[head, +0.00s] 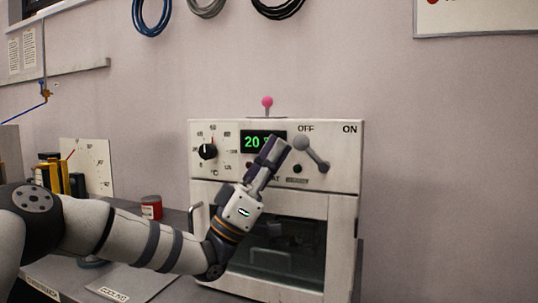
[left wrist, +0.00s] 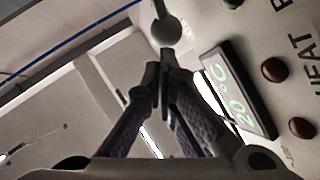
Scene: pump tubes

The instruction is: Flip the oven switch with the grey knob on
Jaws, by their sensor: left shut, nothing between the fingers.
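The oven (head: 345,215) stands against the wall with a white front panel. Its switch has a round grey knob (head: 301,143) on a short lever that tilts up and left from its pivot, under the word OFF; ON is printed to the right. My left gripper (head: 276,148) is shut and empty, its fingertips just left of the knob. In the left wrist view the shut fingertips (left wrist: 162,72) point at the grey knob (left wrist: 166,31), which looks just beyond them; I cannot tell whether they touch. My right gripper is not in view.
A green display (head: 258,141) reads 20 and is partly covered by my gripper. A black dial (head: 208,151) sits left of it. A pink-topped pin (head: 267,102) stands above the oven. A red can (head: 151,207) stands on the counter. The panel right of the switch is clear.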

